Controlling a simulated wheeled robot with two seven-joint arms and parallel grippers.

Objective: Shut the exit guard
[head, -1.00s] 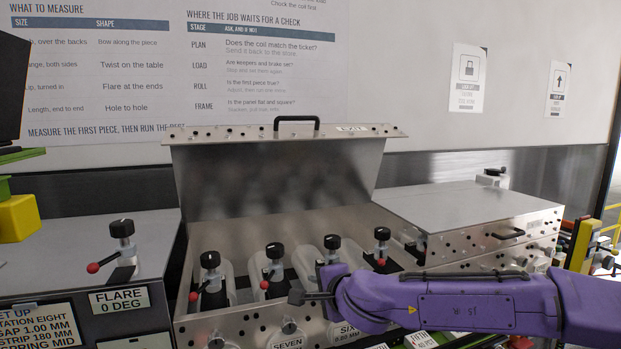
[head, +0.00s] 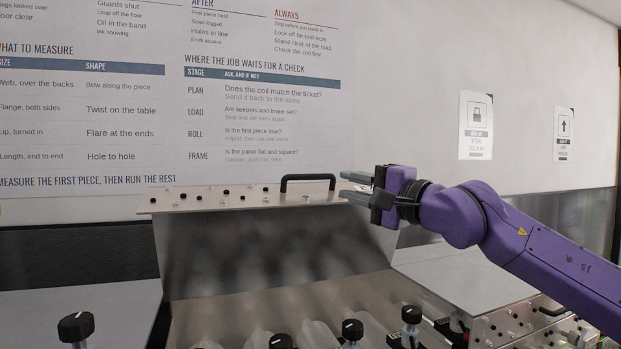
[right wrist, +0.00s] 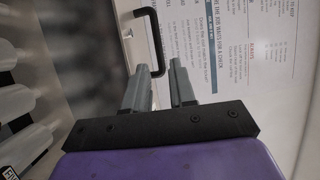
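The exit guard (head: 265,245) is a grey metal lid standing raised, leaning back over the roller bay. A black bar handle (head: 308,177) sits on its top edge. My right gripper (head: 343,185) is open and empty, just right of the handle, with its fingers pointing left toward it. In the right wrist view the handle (right wrist: 154,40) shows just beyond the open fingertips (right wrist: 158,66). I see no contact between the fingers and the handle. The right end of the lid's top strip is partly hidden by the fingers. My left gripper is out of view.
Below the guard are pale rollers with black adjuster knobs (head: 352,328). A closed metal cover (head: 455,265) lies to the right, under my right arm. A wall with posters (head: 260,110) stands close behind the guard. The air left of the handle is clear.

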